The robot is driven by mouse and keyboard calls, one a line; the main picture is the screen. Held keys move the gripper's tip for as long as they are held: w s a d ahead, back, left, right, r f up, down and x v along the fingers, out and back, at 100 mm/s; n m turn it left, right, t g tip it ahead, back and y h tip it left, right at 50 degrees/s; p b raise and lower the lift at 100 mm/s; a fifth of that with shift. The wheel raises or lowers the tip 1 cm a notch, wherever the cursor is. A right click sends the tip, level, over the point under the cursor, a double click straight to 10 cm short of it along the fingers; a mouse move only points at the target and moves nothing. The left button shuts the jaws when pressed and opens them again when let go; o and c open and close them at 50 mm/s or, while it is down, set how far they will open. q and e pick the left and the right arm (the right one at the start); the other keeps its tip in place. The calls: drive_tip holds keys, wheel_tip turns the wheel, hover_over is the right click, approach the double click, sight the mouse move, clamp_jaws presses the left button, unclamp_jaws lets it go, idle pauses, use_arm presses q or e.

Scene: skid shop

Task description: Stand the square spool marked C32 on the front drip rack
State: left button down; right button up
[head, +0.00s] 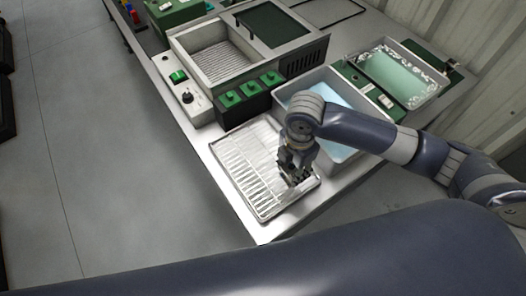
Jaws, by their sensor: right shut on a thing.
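The front drip rack (243,180) is a white ribbed tray at the near end of the bench. My right gripper (292,181) points down over its right part. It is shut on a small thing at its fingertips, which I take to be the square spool. The fingers mostly hide it, and no C32 mark can be read. I cannot tell whether it touches the rack. The visible left part of the rack is empty. My left gripper is not in view.
A white basin with blue liquid (335,92) stands behind the rack. A black block with green tops (246,103) and a control box (185,97) stand left of it. Further back are a grey machine (226,65) and a pale green tank (398,77).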

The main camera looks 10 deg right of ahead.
drive_tip(key=w+a, duration=0.2)
drive_tip(key=w, duration=0.1)
drive_tip(key=w+a+p, duration=0.1)
drive_tip(key=w+a, duration=0.1)
drive_tip(key=w, duration=0.1)
drive_tip(key=w+a+f, duration=0.1)
drive_tip(key=w+a, duration=0.1)
drive_tip(key=w, duration=0.1)
drive_tip(key=shift+w+f+p, duration=0.2)
drive_tip(key=shift+p, duration=0.1)
wheel_tip(320, 180, down, 2)
drive_tip(key=shift+f+p, duration=0.25)
drive_tip(key=shift+p, duration=0.05)
drive_tip(key=shift+f, duration=0.3)
drive_tip(key=shift+f, duration=0.15)
drive_tip(key=o, duration=0.9)
